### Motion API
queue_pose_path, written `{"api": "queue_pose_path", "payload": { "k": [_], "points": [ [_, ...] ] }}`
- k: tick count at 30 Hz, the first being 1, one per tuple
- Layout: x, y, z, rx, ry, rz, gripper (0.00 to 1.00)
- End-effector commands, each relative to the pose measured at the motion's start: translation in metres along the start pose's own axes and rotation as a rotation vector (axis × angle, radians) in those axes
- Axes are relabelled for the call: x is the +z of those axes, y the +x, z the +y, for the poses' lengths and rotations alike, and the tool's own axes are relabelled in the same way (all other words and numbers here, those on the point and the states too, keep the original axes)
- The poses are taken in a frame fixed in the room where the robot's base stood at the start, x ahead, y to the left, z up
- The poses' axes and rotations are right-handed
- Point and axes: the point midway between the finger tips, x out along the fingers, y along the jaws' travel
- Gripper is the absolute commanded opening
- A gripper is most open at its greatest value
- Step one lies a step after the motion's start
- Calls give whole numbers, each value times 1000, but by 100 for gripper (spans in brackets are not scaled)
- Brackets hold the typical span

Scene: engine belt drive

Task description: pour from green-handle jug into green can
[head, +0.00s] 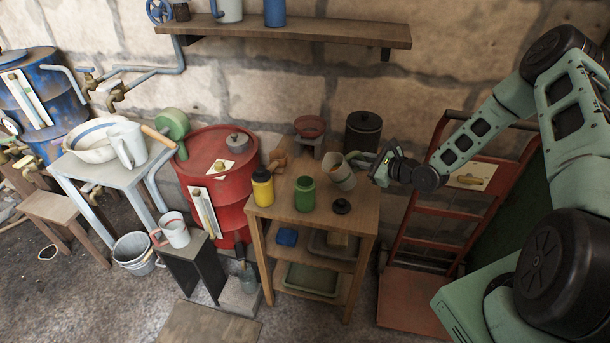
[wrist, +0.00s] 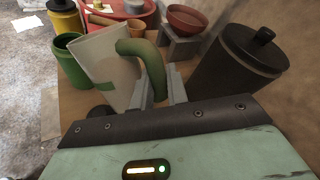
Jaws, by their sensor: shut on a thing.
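The green-handle jug (head: 340,171) is pale grey-white with a green handle, and it is tilted to the left above the wooden shelf unit. My gripper (head: 375,168) is shut on its handle from the right. In the wrist view the jug (wrist: 108,65) shows the green handle (wrist: 150,60) between my fingers (wrist: 158,92). The green can (head: 304,194) stands upright and open-topped on the shelf top, left of and below the jug's mouth. The green can (wrist: 75,62) is partly behind the jug in the wrist view. The jug's contents and any stream cannot be made out.
A yellow can (head: 262,188) with a black lid stands left of the green can. A dark lidded pot (head: 362,132) and a red bowl (head: 310,126) on a stand are behind. A black lid (head: 342,206) lies at the front right. A red drum (head: 215,165) stands left.

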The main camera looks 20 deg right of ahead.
Motion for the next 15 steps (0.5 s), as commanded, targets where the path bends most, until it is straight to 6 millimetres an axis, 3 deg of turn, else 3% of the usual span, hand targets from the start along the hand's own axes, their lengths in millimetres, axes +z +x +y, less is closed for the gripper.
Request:
{"api": "queue_pose_path", "payload": {
  "k": [15],
  "points": [
    [25, 5, 8, 1, -168, 109, 0]
  ]
}}
